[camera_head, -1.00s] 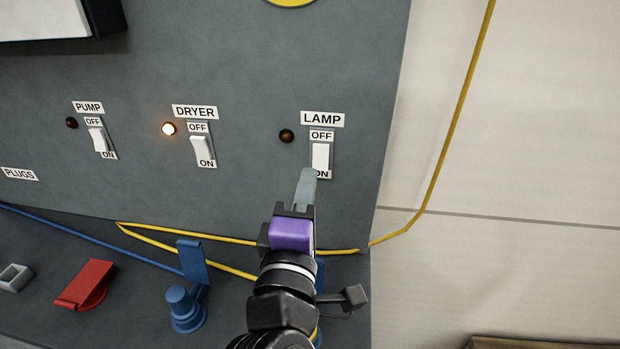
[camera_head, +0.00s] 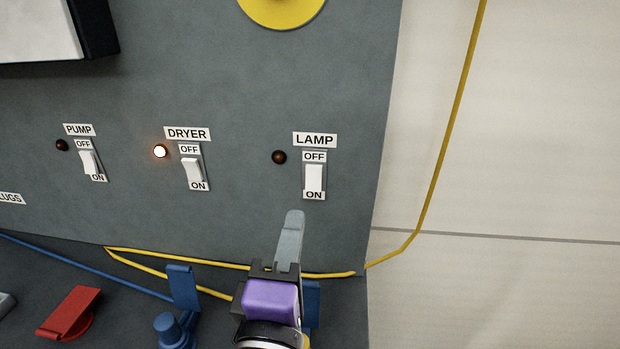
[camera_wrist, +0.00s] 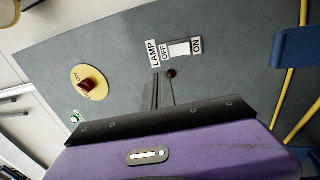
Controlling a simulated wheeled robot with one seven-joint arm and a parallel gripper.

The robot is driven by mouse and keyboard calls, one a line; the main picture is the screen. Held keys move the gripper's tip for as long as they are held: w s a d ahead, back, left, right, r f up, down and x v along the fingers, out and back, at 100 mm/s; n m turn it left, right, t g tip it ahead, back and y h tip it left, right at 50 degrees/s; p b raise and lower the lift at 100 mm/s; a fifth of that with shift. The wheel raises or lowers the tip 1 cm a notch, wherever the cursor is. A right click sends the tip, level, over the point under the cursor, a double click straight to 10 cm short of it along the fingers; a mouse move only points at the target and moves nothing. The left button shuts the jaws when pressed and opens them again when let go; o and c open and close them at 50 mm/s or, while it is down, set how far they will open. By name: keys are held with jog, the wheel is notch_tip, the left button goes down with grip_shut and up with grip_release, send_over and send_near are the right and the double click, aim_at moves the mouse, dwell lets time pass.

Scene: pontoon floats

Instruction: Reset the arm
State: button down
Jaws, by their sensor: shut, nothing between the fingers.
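My gripper (camera_head: 291,222) is shut and empty, its grey fingers together just below the lamp switch (camera_head: 314,179), apart from it in the picture. In the wrist view, my gripper's fingers (camera_wrist: 160,88) point toward the panel near the lamp label (camera_wrist: 153,54). The lamp's small indicator (camera_head: 279,157) is dark. The dryer switch (camera_head: 192,171) has a lit indicator (camera_head: 160,151). The pump switch (camera_head: 89,162) has a dark indicator (camera_head: 62,145).
A yellow cable (camera_head: 440,160) runs down the pale wall and along the panel's foot. A red lever (camera_head: 70,313) and a blue fitting (camera_head: 180,300) stand on the ledge left of my gripper. A yellow disc with a red knob (camera_wrist: 91,85) is on the panel.

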jog(key=s+a+y, duration=0.2)
jog(key=a+y, duration=0.3)
jog(key=y, duration=0.1)
jog(key=s+d+f+m+g+y, duration=0.1)
jog(key=s+d+f+m+y, duration=0.2)
jog(key=s+d+f+m, duration=0.45)
jog(key=s+d+f+m+g+h, duration=0.2)
jog(key=s+d+f+m+h, duration=0.2)
jog(key=s+d+f, duration=0.3)
jog(key=s+d+f+m+g+h, duration=0.1)
jog(key=s+d+f+m+h, duration=0.3)
jog(key=s+d, duration=1)
notch_tip(320, 180, down, 4)
jog(key=shift+s+d+f+m+g, duration=0.15)
jog(key=shift+s+d+m+g, duration=0.25)
jog(key=shift+d+m, duration=0.6)
jog(key=shift+a, duration=0.15)
